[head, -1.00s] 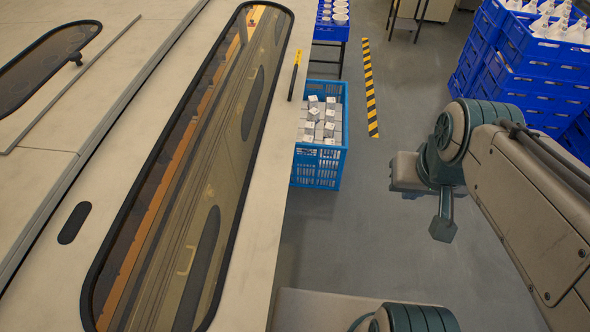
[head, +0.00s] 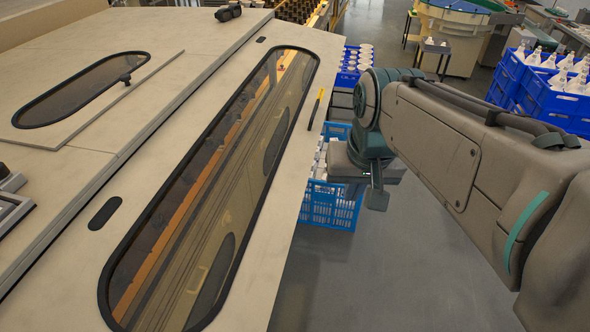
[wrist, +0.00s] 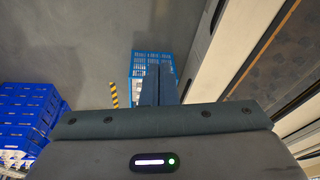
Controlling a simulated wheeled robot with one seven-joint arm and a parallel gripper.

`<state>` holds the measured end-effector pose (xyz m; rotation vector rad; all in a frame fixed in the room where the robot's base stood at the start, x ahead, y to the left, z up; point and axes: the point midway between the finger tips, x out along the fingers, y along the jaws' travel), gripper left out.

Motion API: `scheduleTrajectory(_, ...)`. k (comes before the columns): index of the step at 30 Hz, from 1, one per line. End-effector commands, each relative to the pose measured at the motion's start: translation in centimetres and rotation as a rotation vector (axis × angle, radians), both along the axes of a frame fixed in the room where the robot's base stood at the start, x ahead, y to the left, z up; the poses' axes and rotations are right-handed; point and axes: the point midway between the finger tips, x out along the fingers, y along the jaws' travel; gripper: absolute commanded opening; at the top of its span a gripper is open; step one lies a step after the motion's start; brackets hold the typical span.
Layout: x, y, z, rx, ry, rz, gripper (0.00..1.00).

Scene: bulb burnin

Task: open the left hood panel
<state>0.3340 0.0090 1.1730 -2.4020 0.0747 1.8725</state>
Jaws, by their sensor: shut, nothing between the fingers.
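A beige machine hood fills the left of the head view. Its near panel (head: 262,212) has a long window (head: 225,175) with a dark rim. A yellow and black bar handle (head: 316,108) sits near this panel's right edge, toward the far end. The panel lies flat and looks shut. My gripper (head: 377,198) hangs right of the panel, clear of it and of the handle. In the wrist view its two fingers (wrist: 158,85) are together and empty. I cannot tell from the pictures which panel counts as the left one.
A smaller windowed panel (head: 60,132) with a dark knob lies on the hood's far left. A blue crate (head: 330,208) of pale boxes stands on the floor beside the hood, partly hidden by my arm. Blue crates of white bottles (head: 545,92) stand far right. The foreground floor is clear.

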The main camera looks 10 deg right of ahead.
Motion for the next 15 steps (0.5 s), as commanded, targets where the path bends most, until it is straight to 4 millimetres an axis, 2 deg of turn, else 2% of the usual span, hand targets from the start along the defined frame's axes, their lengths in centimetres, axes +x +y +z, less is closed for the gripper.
scheduleTrajectory(1, 1.8, 0.4, 0.2, 0.018, 0.022, -0.027, 0.00)
scheduleTrajectory(6, 6.5, 2.0, 2.5, 0.084, 0.103, -0.105, 0.00)
scheduleTrajectory(10, 9.2, 3.0, 3.8, 0.128, 0.155, -0.147, 0.00)
scheduleTrajectory(15, 11.2, 3.6, 4.8, 0.165, 0.198, -0.180, 0.00)
